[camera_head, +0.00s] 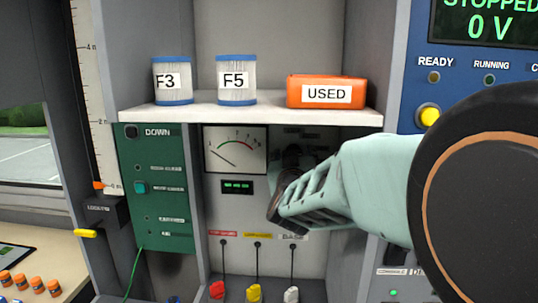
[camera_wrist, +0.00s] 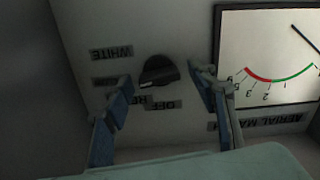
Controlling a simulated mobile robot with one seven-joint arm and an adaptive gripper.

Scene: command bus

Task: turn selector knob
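The selector knob (camera_wrist: 158,71) is a black round knob on the grey panel in the wrist view. Upside-down labels surround it: WHITE, OFF and a partly covered one starting with RE. My gripper (camera_wrist: 164,83) is open, with one blue-padded finger on each side of the knob and a gap showing on both sides. Which label the knob points at is hard to tell. In the head view my gripper (camera_head: 287,205) reaches into the recess under the shelf and largely hides the knob's area.
An analogue meter (camera_head: 236,150) sits left of my gripper. The shelf (camera_head: 250,110) above holds canisters F3 (camera_head: 172,81) and F5 (camera_head: 236,80) and an orange USED box (camera_head: 327,92).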

